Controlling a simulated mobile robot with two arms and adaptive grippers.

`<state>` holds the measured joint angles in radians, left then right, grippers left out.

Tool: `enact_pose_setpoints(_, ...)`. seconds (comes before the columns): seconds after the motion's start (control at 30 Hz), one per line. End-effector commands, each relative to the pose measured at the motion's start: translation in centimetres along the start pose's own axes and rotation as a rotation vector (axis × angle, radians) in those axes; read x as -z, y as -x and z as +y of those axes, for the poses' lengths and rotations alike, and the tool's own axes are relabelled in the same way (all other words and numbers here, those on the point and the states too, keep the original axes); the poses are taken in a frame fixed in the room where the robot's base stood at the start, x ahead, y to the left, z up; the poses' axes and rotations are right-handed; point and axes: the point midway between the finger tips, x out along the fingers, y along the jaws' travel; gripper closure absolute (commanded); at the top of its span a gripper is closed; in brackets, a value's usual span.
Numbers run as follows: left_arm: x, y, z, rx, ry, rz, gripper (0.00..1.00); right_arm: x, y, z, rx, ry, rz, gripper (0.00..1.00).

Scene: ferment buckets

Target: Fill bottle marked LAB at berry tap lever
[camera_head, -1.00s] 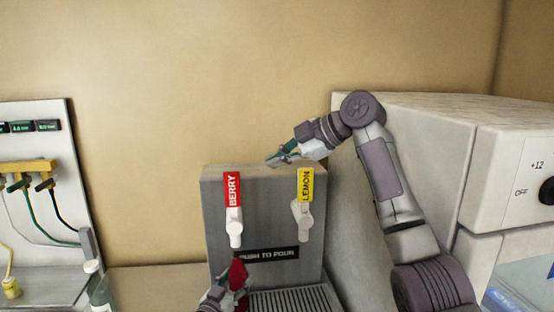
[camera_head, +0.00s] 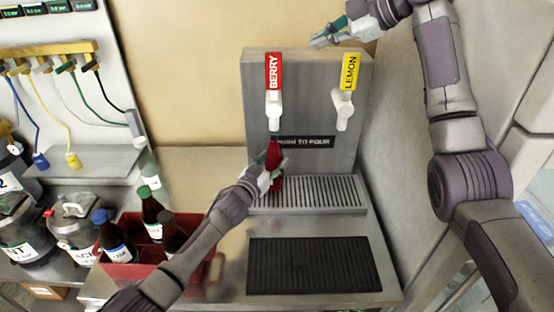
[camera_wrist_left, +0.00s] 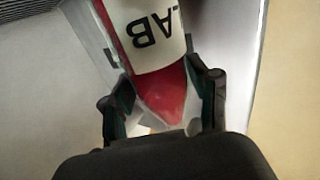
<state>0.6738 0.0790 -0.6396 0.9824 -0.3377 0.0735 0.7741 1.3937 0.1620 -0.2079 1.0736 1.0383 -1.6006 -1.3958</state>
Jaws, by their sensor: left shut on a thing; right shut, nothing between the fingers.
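The bottle marked LAB is red with a white label and stands roughly upright under the berry tap in the head view (camera_head: 273,156). The left wrist view shows its label with the letters upside down (camera_wrist_left: 153,38). My left gripper (camera_head: 268,180) is shut around the bottle; the wrist view shows a finger on each side (camera_wrist_left: 165,110). The red BERRY lever (camera_head: 274,72) stands upright above its white spout (camera_head: 273,105), and the bottle's top is just below that spout. My right gripper (camera_head: 328,36) is shut and empty, above the panel near the yellow LEMON lever (camera_head: 350,72).
A slotted drip tray (camera_head: 325,192) lies below the taps, with a dark mat (camera_head: 314,265) in front. A red crate (camera_head: 203,272) with several dark bottles stands at left, beside metal buckets (camera_head: 22,228). A large pale appliance wall (camera_head: 405,150) borders the right side.

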Motion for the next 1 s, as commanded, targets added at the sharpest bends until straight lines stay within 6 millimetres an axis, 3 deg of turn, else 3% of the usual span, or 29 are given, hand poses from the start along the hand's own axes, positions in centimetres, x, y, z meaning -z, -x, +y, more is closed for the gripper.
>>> enact_pose_setpoints(1.0, 0.3, 2.6, 1.5, -0.001, 0.001, 0.005, 0.84, 1.4, 1.4, 1.7, 0.000, 0.000, 0.000, 1.00)
